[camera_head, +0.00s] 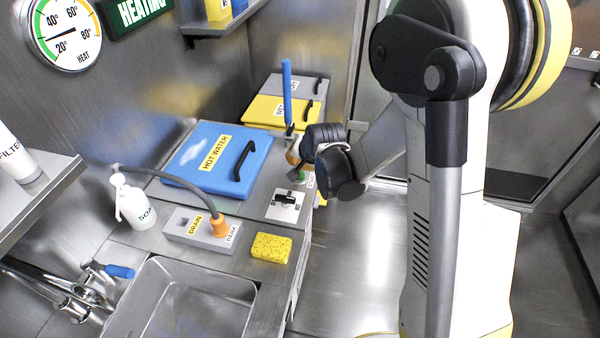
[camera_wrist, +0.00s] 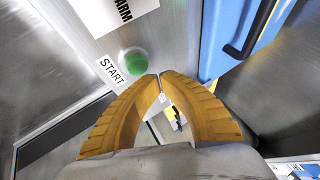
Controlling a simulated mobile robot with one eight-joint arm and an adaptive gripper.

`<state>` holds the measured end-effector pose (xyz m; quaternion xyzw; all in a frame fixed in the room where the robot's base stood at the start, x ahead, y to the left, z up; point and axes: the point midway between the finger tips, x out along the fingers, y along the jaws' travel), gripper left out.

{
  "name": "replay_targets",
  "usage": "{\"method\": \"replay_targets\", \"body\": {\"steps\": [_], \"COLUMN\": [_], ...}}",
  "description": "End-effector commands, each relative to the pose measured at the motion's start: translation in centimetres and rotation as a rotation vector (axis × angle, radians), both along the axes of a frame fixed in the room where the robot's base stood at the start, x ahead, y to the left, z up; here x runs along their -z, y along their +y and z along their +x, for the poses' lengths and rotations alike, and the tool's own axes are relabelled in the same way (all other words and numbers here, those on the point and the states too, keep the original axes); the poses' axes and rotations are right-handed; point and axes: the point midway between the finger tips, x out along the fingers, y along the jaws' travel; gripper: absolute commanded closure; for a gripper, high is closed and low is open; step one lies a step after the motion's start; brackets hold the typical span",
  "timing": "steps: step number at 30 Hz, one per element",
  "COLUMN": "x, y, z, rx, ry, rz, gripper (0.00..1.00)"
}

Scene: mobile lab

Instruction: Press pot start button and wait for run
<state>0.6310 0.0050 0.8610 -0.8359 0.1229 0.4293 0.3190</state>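The green start button (camera_wrist: 133,61) is a round dome on a metal panel, beside a white "START" label (camera_wrist: 112,72). In the head view a small bit of the green button (camera_head: 302,178) shows just below my gripper (camera_head: 295,165), which is partly hidden by my wrist. In the wrist view my gripper (camera_wrist: 159,76) has its yellow fingers shut tip to tip with nothing between them. The tips appear very close to the button's lower right edge; I cannot tell if they touch it. The blue "HOT WATER" pot lid (camera_head: 200,150) is closed, with a black handle.
A black-knobbed switch plate (camera_head: 285,205) is near the button. A drain box (camera_head: 185,222) with an orange plug, a yellow sponge (camera_head: 271,247), a soap bottle (camera_head: 133,203) and a sink (camera_head: 180,295) are nearer. A blue upright lever (camera_head: 287,90) stands behind my gripper. A heat gauge (camera_head: 62,33) hangs on the wall.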

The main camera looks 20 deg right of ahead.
Motion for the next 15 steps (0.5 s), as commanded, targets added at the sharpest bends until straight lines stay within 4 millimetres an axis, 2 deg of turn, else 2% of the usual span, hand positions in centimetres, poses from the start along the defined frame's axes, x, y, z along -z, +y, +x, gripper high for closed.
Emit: {"method": "replay_targets", "body": {"steps": [9, 15], "x": [-3.5, -4.4], "y": [0.0, 0.0], "z": [0.0, 0.0], "rx": [0.000, 0.000], "ry": [0.000, 0.000], "rz": [0.000, 0.000], "gripper": [1.00, 1.00]}}
